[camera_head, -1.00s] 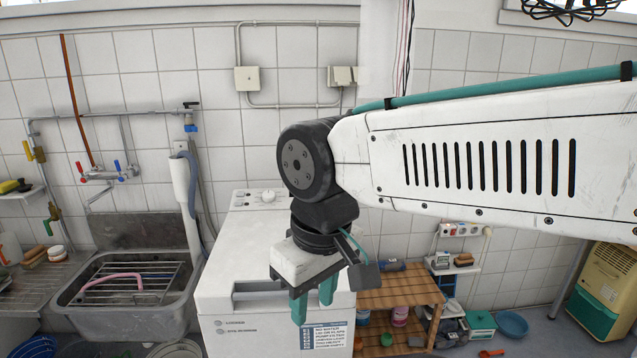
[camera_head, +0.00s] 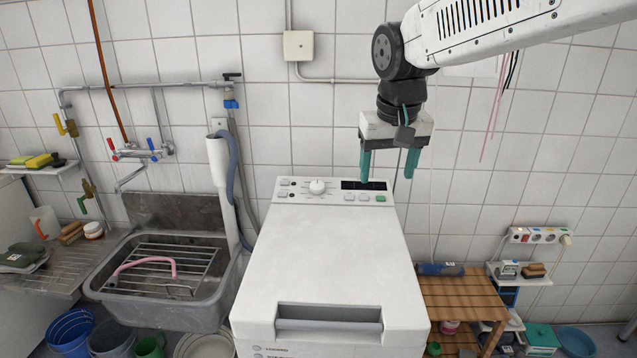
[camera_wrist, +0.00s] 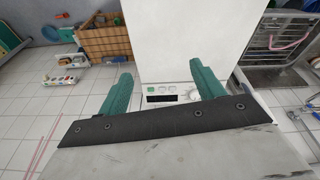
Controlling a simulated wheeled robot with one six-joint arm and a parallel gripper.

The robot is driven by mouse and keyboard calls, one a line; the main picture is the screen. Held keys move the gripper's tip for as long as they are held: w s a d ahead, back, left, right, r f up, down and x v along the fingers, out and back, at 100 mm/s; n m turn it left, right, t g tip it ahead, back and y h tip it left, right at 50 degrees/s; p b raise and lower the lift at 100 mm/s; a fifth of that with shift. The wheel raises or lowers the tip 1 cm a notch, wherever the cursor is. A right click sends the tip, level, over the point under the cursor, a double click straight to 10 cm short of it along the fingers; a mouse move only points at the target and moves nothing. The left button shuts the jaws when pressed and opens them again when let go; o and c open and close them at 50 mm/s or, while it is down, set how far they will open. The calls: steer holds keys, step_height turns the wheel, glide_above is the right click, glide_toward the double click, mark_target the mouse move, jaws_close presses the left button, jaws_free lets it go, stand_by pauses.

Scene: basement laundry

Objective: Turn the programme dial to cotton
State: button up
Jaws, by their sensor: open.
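The programme dial (camera_head: 317,186) is a round white knob on the control panel at the back of the white top-loading washing machine (camera_head: 335,250). Small marks surround it, too small to read. A dark display (camera_head: 364,185) and several buttons sit to its right. My gripper (camera_head: 389,172) is open and empty, with teal fingers pointing down, above and to the right of the dial near the panel's right end. In the wrist view my gripper (camera_wrist: 162,85) has its fingers apart, with the display (camera_wrist: 162,98) between them; the dial is partly hidden by the right finger.
A metal sink (camera_head: 165,275) with a rack and pink hose stands left of the machine. A grey drain hose and pipe (camera_head: 220,185) rise between them. A wooden shelf (camera_head: 465,298) is at the right. The tiled wall is close behind the panel.

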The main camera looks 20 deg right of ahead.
steer(key=w+a+f, duration=0.1)
steer(key=w+f, duration=0.2)
steer(key=w, duration=1.4)
steer(key=m+t, duration=0.2)
glide_toward(317, 185)
steer(key=shift+h, duration=0.3)
steer(key=x, duration=0.7)
steer(key=shift+w+a+f, duration=0.2)
steer(key=shift+w+f, duration=0.05)
steer(key=shift+f, duration=0.1)
steer(key=shift+w+f, duration=0.15)
steer(key=shift+f, duration=0.25)
steer(key=c, duration=1)
